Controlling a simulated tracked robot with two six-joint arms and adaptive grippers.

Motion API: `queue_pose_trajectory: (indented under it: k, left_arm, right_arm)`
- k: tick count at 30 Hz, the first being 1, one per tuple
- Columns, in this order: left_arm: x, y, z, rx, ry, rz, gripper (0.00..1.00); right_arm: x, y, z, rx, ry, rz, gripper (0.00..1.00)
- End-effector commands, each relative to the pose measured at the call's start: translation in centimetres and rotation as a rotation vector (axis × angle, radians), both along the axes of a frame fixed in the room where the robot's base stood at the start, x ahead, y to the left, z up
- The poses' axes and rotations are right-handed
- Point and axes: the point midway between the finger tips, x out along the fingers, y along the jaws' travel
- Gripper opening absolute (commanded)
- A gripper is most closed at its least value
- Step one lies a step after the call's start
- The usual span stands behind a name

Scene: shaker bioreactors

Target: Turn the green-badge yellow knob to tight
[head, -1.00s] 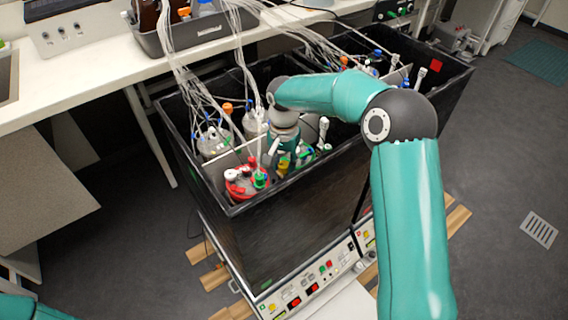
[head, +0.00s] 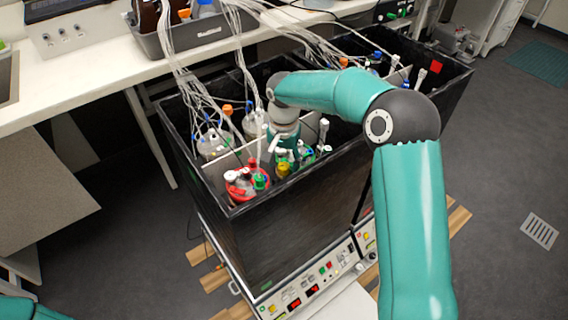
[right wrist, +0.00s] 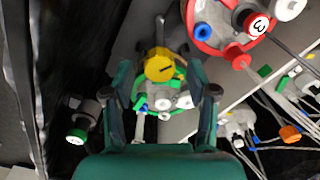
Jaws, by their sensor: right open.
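The yellow knob (right wrist: 160,66) shows in the right wrist view with a dark slot mark on its top. It sits on a vessel lid with a green rim (right wrist: 141,101) and grey and white ports. My right gripper (right wrist: 158,73) is open, one finger on each side of the knob, with gaps visible between fingers and knob. In the head view my right gripper (head: 285,146) reaches down into the front of the black box, and the yellow knob (head: 281,171) is partly hidden below it. My left gripper is out of view.
A red-lidded vessel (head: 241,191) stands left of the gripper, close to the box's front wall (head: 290,215). Other vessels (head: 212,143) with tubes stand behind a divider. White tubing (head: 238,50) hangs down from the bench. A green-ringed capped port (right wrist: 77,136) lies left of the gripper.

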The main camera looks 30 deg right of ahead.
Motion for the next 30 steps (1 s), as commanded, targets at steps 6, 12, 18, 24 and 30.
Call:
queue_pose_trajectory:
  k: [6,12,18,24,30]
  left_arm:
    - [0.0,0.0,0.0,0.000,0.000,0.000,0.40]
    - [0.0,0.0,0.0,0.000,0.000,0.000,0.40]
    - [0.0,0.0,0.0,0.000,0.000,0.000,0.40]
    - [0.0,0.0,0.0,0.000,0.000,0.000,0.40]
    - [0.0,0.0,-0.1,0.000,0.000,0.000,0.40]
  right_arm:
    - [0.1,0.0,4.2,-0.001,-0.006,0.001,0.57]
    - [0.1,0.0,8.0,0.000,-0.006,-0.001,0.57]
    - [0.1,0.0,10.2,0.000,-0.003,0.000,0.57]
    - [0.1,-0.1,10.6,0.000,-0.001,0.000,0.57]
    - [0.1,-0.1,10.6,0.000,-0.001,0.000,0.57]
